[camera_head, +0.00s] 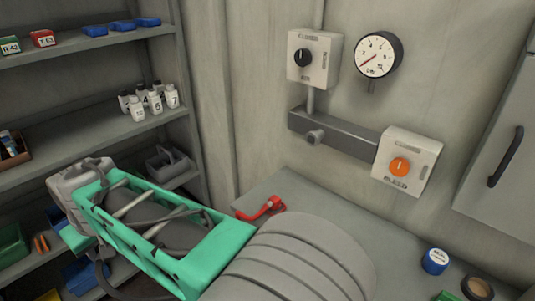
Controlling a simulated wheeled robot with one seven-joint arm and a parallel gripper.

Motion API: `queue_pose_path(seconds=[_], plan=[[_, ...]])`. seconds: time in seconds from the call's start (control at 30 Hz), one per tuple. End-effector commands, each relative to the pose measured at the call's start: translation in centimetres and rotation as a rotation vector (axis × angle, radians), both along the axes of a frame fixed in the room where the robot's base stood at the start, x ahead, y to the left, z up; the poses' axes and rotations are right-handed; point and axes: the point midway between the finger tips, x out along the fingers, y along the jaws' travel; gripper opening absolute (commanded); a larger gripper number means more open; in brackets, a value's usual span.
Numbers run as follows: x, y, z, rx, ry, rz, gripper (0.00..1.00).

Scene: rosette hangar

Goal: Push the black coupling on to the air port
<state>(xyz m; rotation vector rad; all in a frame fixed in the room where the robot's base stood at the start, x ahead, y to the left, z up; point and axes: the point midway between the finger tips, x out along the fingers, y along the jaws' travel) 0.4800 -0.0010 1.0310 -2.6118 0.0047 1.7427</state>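The likely air port is a short grey nozzle (316,136) sticking out from a dark grey manifold bar (345,137) on the wall. Nothing is fitted on the nozzle. I cannot make out a black coupling in this view. My arm fills the lower middle, with a teal frame and ribbed grey cover. Its fingers do not show, so whether my gripper holds anything is not visible. The arm stays apart from the nozzle and lies below and left of it.
A black-knob box (314,58), a gauge (378,55) and an orange-knob box (408,162) surround the manifold. A red bent piece (260,208) and a blue-lidded jar (435,261) are on the bench (385,240). Shelves (95,130) with bottles and bins stand left.

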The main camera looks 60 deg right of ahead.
Motion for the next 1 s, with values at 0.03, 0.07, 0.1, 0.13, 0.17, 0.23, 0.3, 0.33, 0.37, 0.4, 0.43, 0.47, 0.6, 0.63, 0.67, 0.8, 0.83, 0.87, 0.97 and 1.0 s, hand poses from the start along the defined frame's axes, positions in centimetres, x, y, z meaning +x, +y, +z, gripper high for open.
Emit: queue_pose_path(seconds=[0.03,0.07,0.1,0.13,0.17,0.23,0.3,0.33,0.37,0.4,0.43,0.47,0.6,0.63,0.67,0.8,0.83,0.87,0.97,1.0], plan=[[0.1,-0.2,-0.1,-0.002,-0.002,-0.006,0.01],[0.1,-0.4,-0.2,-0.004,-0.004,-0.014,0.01],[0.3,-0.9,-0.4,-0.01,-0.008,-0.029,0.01],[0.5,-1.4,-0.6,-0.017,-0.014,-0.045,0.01],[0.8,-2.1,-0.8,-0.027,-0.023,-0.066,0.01],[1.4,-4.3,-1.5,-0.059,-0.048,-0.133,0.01],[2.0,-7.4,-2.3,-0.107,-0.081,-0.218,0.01],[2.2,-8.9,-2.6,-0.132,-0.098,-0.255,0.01],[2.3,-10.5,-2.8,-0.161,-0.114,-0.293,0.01],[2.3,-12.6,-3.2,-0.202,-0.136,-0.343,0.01],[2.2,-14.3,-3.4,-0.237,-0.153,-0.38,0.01],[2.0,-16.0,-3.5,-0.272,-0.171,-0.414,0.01],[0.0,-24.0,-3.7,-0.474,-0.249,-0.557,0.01],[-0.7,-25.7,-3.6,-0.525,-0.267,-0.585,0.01],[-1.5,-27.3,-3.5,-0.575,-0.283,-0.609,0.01],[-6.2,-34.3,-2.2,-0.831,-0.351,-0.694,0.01],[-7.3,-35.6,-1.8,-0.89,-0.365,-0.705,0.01],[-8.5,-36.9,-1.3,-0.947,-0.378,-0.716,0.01],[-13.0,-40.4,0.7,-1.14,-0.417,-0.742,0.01],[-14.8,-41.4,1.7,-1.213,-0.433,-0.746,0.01]])
